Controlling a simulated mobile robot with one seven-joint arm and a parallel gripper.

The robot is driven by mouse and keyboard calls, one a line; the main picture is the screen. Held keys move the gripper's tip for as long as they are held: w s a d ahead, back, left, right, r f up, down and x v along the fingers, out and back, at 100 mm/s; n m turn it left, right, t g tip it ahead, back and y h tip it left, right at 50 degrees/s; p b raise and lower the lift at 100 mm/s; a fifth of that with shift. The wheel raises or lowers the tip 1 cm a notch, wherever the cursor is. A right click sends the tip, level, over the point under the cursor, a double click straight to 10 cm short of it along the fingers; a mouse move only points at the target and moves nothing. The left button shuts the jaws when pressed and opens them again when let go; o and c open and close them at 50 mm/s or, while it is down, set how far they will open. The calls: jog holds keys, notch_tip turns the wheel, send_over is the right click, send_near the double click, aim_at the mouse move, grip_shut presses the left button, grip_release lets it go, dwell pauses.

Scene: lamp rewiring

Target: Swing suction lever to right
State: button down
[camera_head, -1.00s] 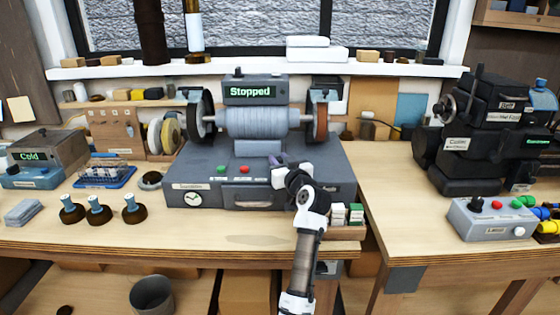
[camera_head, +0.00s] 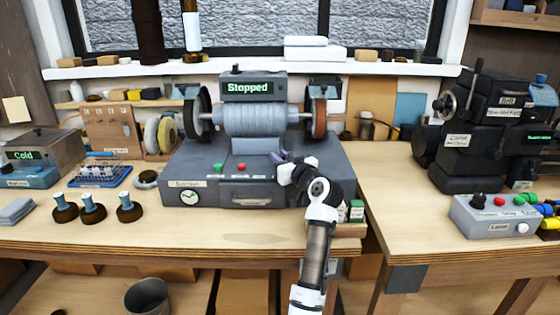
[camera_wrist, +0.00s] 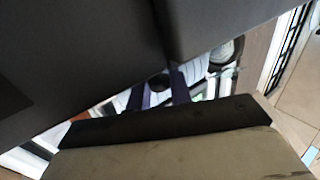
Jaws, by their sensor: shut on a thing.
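The suction lever (camera_head: 283,156) is a small purple-grey piece on top of the dark grey machine (camera_head: 215,185), right of the red button. Only its upper end shows; the rest is hidden by my gripper. My gripper (camera_head: 289,166), with white fingers, is shut on the lever at the machine's front right. The machine's display (camera_head: 249,87) reads "Stopped". In the wrist view, dark surfaces fill most of the picture, and I cannot clearly make out the lever there.
Green and red buttons sit left of the lever. Small boxes (camera_head: 356,211) stand right of the machine, close to my arm. A grey control box (camera_head: 495,218) and black machine (camera_head: 460,150) are on the right bench.

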aim_at(281, 156)
jog(key=c, duration=1.3)
grip_release()
jog(key=shift+c, duration=0.2)
notch_tip(281, 156, up, 20)
jog(key=b, duration=0.3)
